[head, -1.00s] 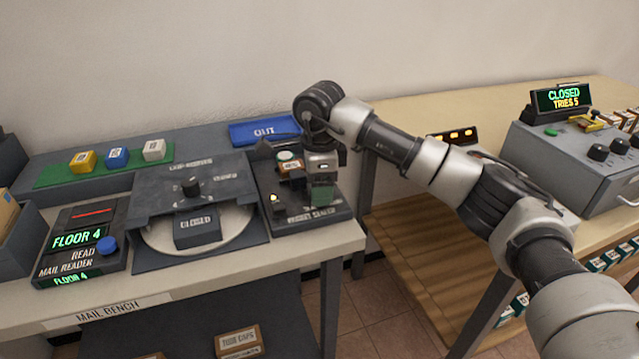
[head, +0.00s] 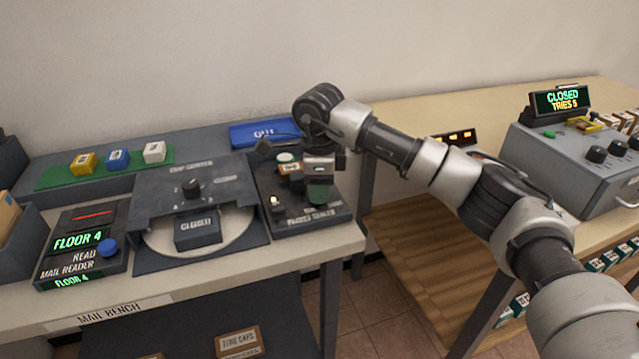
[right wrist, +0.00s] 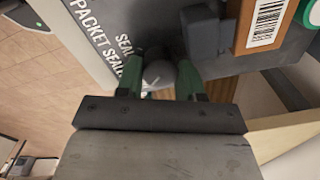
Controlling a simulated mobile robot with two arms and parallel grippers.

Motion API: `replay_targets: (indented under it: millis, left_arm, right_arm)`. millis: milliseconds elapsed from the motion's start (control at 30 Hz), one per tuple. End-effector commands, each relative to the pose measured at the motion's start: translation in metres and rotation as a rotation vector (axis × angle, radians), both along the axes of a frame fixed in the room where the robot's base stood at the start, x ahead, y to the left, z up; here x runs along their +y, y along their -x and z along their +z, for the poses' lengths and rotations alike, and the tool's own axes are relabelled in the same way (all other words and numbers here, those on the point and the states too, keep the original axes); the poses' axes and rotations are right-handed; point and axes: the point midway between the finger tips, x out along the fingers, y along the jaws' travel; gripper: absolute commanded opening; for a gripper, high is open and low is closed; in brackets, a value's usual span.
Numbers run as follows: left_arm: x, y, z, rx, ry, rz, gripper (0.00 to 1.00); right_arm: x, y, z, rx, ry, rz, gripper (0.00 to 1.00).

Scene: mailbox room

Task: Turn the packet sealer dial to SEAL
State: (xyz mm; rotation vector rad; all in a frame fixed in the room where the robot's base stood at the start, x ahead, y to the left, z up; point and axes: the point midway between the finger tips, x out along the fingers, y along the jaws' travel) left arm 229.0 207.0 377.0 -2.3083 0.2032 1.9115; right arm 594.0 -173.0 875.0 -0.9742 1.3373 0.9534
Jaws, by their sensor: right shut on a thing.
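The packet sealer (head: 341,214) is a dark grey unit at the right end of the mail bench. Its lettering also shows on its panel (right wrist: 100,30) in the right wrist view, with part of "SEAL" beside the dial. The dial (right wrist: 160,73) is a rounded grey knob with a pale mark, between the green fingers. The pointer's exact setting cannot be told. My left gripper is not in view.
A brown box with a white label (right wrist: 262,25) and a round green-topped piece (head: 287,157) sit close beside the gripper on the sealer. A chip sorter (head: 150,207) stands left of it, a blue OUT tray (head: 262,133) behind. A gap separates the bench from the right-hand table.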

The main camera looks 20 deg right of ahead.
Motion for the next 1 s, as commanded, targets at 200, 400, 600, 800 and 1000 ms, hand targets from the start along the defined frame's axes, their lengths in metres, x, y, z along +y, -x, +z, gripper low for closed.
replay_targets:
  millis: [200,400,600,800,1000]
  left_arm:
    - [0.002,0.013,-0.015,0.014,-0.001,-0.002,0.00]
    - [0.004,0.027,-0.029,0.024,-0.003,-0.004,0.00]
    - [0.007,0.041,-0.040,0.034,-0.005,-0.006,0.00]
    - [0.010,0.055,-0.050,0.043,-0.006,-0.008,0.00]
    - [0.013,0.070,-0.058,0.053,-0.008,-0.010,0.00]
  right_arm:
    - [0.000,0.000,0.002,-0.002,0.000,-0.184,0.14]
    - [0.001,0.000,0.003,-0.001,0.000,-0.374,0.14]
    - [0.001,0.001,0.002,-0.001,0.000,-0.564,0.14]
    - [0.001,0.000,0.003,-0.003,-0.001,-0.754,0.14]
    - [0.002,0.000,0.003,-0.003,-0.002,-0.941,0.14]
